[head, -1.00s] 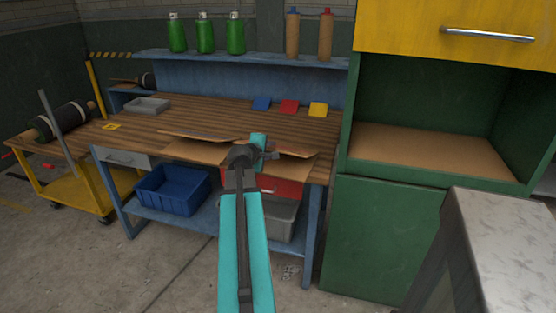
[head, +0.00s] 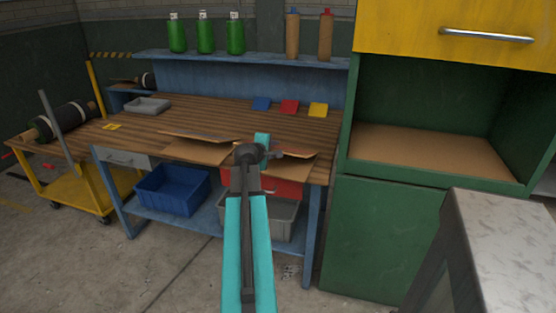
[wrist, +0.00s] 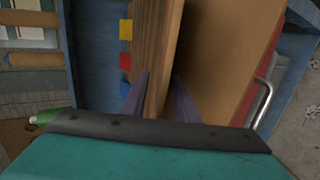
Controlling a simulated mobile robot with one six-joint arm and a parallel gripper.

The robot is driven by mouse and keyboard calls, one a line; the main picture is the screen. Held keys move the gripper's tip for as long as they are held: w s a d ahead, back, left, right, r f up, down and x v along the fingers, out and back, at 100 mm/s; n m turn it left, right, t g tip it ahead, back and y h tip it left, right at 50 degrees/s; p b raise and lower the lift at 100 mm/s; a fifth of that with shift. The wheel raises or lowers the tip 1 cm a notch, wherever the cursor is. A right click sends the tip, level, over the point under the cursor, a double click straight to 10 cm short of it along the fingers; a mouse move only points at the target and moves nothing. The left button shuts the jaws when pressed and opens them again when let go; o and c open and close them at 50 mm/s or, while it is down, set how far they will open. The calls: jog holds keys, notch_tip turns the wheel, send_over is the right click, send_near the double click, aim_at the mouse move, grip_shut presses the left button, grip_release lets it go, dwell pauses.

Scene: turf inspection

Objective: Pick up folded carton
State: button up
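The brown folded carton (head: 198,153) lies at the front edge of the workbench, its near part sticking out past the edge and a thin flap raised above it. My arm hides its middle in the head view. In the wrist view a broad brown carton panel (wrist: 222,50) fills the right of centre, with a narrow brown strip beside it. My gripper (wrist: 160,97) has its two dark fingers apart, the strip showing between them. I cannot tell whether either finger touches the carton.
The wooden workbench (head: 165,118) holds a grey tray (head: 147,105) and blue, red and yellow pieces at the back. A red drawer (head: 275,186) and blue bin (head: 172,189) are below. A green cabinet (head: 382,240) stands right; a metal-topped block (head: 505,235) is near.

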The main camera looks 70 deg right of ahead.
jog(key=shift+x, duration=1.25)
grip_shut()
dwell(0.9)
